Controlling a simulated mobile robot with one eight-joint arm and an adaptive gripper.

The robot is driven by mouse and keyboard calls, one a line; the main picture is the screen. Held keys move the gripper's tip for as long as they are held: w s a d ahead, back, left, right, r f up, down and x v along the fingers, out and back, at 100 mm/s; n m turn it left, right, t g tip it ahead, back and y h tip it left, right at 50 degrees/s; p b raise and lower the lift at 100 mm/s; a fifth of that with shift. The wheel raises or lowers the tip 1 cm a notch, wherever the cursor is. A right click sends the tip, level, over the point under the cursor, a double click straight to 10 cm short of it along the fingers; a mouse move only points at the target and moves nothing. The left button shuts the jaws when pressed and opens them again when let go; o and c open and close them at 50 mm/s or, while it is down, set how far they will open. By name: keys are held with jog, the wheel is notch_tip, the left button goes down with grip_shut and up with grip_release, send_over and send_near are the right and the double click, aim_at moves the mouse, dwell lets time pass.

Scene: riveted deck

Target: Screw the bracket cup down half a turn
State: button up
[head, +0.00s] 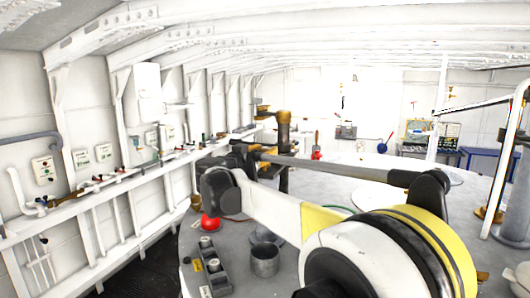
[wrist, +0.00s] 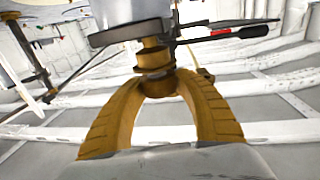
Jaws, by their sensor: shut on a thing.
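In the wrist view, the two ochre fingers of my gripper (wrist: 159,92) curve in from both sides and meet a brown, ringed, round piece, which I take as the bracket cup (wrist: 154,57). The fingertips close around its end.
A grey metal cup (head: 265,259), a dark tray of small parts (head: 210,268) and a red-based object (head: 210,222) stand on the grey worktop near my arm. A red-and-black tool (wrist: 238,32) shows beside the grey part. Open worktop lies to the right.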

jog(key=m+g+h+p, duration=0.2)
jog(key=h, duration=0.1)
jog(key=m+g+h+p, duration=0.1)
jog(key=m+g, duration=0.1)
jog(key=shift+r+h, duration=0.25)
jog(key=shift+h, duration=0.15)
jog(key=shift+m+g+h+p, duration=0.6)
jog(key=shift+m+g+p, duration=0.1)
jog(key=shift+g, duration=0.2)
jog(key=shift+c, duration=0.2)
jog(key=shift+f+m+g+h+p, duration=0.15)
jog(key=shift+m+g+h+p, duration=0.15)
jog(key=shift+g, duration=0.1)
jog(key=o, duration=1)
jog(key=shift+s, duration=0.1)
jog(key=shift+o, duration=1.4)
jog(key=shift+s+a, duration=0.1)
jog(key=v, duration=1.2)
